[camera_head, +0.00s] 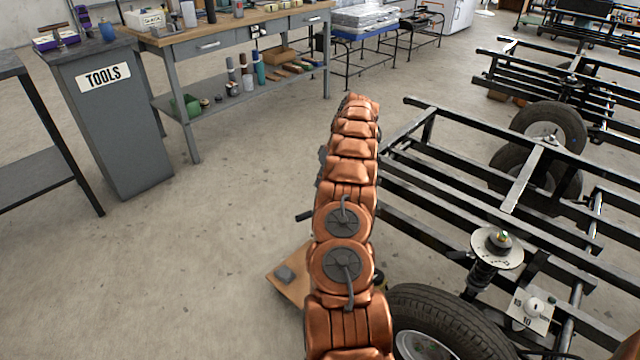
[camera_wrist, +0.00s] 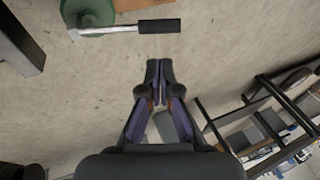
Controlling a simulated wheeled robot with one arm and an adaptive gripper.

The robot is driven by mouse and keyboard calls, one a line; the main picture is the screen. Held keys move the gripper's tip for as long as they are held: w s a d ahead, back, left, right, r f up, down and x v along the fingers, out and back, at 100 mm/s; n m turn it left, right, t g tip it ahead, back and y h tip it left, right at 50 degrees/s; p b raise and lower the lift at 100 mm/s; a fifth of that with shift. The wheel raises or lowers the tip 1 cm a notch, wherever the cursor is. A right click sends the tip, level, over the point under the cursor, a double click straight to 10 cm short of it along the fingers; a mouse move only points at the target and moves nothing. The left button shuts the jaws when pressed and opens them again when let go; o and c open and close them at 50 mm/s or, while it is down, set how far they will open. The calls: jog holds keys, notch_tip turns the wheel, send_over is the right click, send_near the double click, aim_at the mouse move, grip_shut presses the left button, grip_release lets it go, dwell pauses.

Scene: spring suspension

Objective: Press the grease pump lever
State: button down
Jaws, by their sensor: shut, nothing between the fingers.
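In the wrist view the grease pump lever (camera_wrist: 125,28) is a silver rod with a black grip (camera_wrist: 160,26), lying across the top of the picture. Its left end meets a round green part, likely the pump (camera_wrist: 92,14), partly cut off by the top edge. My gripper (camera_wrist: 159,68) is shut and empty. Its fingertips point toward the black grip, with a visible gap in the picture; the depth between them is unclear. In the head view my copper arm hides the gripper and most of the pump. A dark handle end (camera_head: 305,216) shows left of the arm.
A wooden board (camera_head: 290,292) lies on the floor beside my arm. A black frame (camera_head: 510,200) with a tyre (camera_head: 450,315) and a spring strut (camera_head: 484,272) stands at right. A workbench (camera_head: 235,32) and tools cabinet (camera_head: 120,140) stand behind left. Floor at left is clear.

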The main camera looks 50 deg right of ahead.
aim_at(305, 214)
jog(key=b+x, duration=0.1)
jog(key=x, duration=1)
jog(key=shift+w+a+f, duration=0.1)
jog(key=shift+a+f, duration=0.05)
jog(key=shift+f, duration=0.2)
